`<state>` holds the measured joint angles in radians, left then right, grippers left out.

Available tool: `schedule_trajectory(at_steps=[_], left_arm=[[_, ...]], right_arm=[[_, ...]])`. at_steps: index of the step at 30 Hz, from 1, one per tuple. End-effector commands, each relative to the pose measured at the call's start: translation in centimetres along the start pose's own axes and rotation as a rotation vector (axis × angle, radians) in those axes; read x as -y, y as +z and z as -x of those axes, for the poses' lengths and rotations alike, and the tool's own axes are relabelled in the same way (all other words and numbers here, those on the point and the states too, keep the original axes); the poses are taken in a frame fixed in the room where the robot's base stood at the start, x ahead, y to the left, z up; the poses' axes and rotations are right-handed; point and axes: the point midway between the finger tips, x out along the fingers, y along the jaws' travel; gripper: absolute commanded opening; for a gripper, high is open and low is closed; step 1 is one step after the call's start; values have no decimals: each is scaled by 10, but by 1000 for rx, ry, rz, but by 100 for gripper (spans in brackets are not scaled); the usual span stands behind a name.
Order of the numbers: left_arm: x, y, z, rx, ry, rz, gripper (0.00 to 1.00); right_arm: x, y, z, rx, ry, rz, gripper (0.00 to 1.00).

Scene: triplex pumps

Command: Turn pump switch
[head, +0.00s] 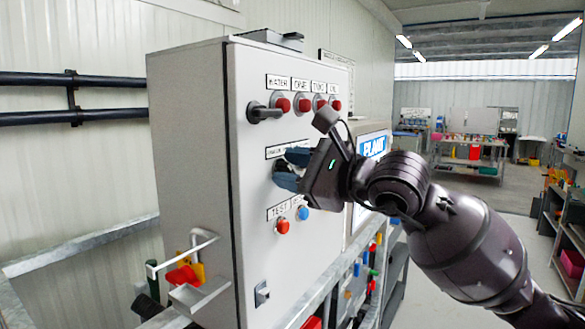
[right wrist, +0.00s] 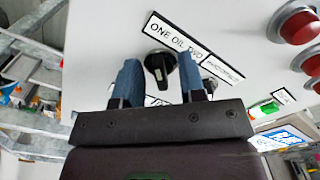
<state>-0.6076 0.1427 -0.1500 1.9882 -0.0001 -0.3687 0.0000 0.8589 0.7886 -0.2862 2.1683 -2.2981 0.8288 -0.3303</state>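A grey control cabinet (head: 190,170) stands in the middle of the head view. A black rotary switch (right wrist: 160,66) sits on its door below a label reading "ONE OIL TWO" in the right wrist view. My right gripper (right wrist: 157,60) is open, with its two blue fingers on either side of this switch. A gap shows between the switch and each finger. In the head view the right gripper (head: 287,168) is at the door and hides most of the switch. Another dark rotary switch (head: 264,112) is higher on the door, under the "WATER" label. My left gripper is not in view.
Several red buttons (head: 303,105) line the top of the door. A red button (head: 282,226) and a blue button (head: 303,213) are below the gripper. A metal bracket (head: 195,290) juts out at lower left. Open floor (head: 515,200) lies to the right.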

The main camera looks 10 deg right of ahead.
Motion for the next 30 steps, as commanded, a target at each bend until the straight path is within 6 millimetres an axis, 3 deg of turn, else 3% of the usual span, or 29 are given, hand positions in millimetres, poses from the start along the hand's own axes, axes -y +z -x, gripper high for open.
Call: schedule_trajectory(at_steps=[7, 14, 30], left_arm=[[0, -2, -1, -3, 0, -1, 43], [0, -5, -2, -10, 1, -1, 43], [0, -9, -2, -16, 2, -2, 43]], right_arm=[[0, 0, 0, 0, 0, 0, 36], [0, 0, 0, 1, 0, 0, 0], [0, 0, 0, 2, 1, -123, 0]])
